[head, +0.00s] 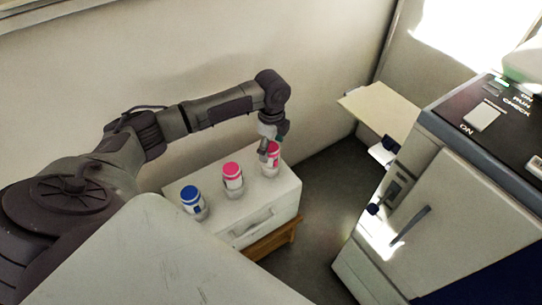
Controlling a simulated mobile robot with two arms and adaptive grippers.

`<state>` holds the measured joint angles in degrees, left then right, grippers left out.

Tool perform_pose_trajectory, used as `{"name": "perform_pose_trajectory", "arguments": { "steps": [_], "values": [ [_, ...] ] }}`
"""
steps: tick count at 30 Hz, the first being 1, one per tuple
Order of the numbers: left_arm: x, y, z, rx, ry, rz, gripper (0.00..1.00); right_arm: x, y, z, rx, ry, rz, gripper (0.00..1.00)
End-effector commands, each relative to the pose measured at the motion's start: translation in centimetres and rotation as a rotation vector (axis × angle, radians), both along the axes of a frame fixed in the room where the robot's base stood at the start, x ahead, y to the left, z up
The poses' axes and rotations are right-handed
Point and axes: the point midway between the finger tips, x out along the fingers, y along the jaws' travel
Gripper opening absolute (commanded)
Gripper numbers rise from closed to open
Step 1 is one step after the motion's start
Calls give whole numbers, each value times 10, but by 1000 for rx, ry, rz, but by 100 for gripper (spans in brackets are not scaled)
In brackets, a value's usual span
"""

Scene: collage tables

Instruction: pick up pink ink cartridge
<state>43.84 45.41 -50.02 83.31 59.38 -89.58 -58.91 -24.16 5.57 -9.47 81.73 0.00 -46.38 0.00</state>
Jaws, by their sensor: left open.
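Three bottle-like cartridges stand upright on a white box. The middle cartridge (232,180) has a pink-red cap and a pale label with pink-red on it. The right cartridge (273,165) is also pink-red and white; the shades are too close to tell apart surely. My left gripper (266,150) points down at the right cartridge, open, and hides part of its top. Whether the fingers touch it cannot be told. My right gripper is not in view.
A blue-capped cartridge (192,202) stands at the left of the white box (252,208), which rests on a wooden support (270,243). A large grey machine (440,215) stands at right with a pale side tray (380,110). Dark floor lies between box and machine.

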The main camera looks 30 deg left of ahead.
Motion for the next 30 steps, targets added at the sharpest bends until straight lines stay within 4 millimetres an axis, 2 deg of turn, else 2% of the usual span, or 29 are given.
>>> {"name": "perform_pose_trajectory", "arguments": {
  "steps": [1, 6, 15, 27, 28, 30],
  "values": [
    [-3, -1, -11, 0, 2, 0, 83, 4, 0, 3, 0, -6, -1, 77],
    [-4, -2, -32, 0, 1, 0, 83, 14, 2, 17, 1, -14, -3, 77],
    [-3, -2, -35, 0, -1, -1, 83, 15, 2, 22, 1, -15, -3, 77],
    [-4, -2, -35, 0, -1, 0, 16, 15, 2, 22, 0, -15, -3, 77],
    [-4, -2, -35, 0, -1, 0, 12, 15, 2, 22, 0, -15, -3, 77],
    [-3, -2, -35, 0, -1, 0, 12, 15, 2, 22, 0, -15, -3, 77]
  ]
}}
